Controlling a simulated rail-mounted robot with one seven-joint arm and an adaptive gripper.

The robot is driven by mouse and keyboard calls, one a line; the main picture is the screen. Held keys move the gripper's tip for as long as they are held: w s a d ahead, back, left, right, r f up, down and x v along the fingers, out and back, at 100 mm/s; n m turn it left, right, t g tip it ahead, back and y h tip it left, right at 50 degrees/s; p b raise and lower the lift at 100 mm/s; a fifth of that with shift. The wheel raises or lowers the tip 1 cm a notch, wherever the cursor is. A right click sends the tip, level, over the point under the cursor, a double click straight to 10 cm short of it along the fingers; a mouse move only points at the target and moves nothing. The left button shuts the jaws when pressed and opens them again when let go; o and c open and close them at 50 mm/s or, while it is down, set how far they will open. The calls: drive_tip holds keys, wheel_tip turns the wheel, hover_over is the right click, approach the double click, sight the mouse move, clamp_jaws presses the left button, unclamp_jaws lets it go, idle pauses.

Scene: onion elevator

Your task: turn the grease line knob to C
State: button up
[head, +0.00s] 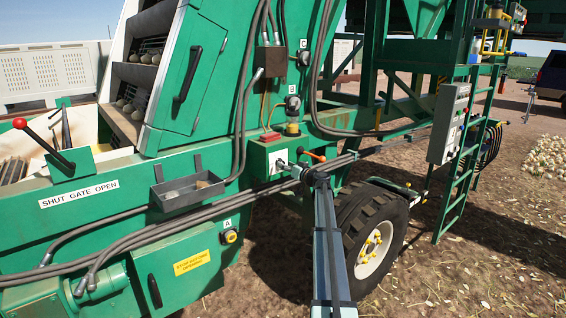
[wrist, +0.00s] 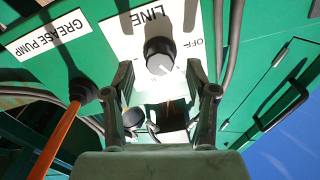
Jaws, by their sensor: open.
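The grease line knob (wrist: 159,47) is a black round knob with a pale grey face, on a white plate marked LINE and OFF, upside down in the wrist view. No C mark on that plate is readable, and I cannot tell which mark the knob points to. My gripper (wrist: 160,78) is open, its two fingers apart on either side of the knob's near end; contact is not clear. In the head view my gripper (head: 302,170) is at the white plate (head: 277,162) on the green machine, and the knob is small there.
An orange lever (wrist: 56,140) with a black base, beside the GREASE PUMP label (wrist: 47,33), stands close to one finger. In the head view the lever (head: 313,155) is just above my gripper. Grey hoses (head: 150,232) run along the machine. A tray (head: 188,190) sticks out to the left.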

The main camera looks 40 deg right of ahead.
drive_tip(key=shift+w+p, duration=0.3)
drive_tip(key=shift+w, duration=1)
clamp_jaws()
drive_tip(key=shift+f+b, duration=0.1)
drive_tip(key=shift+b, duration=0.4)
drive_tip(key=shift+m+b, duration=2.75)
drive_tip(key=shift+m, duration=9.15)
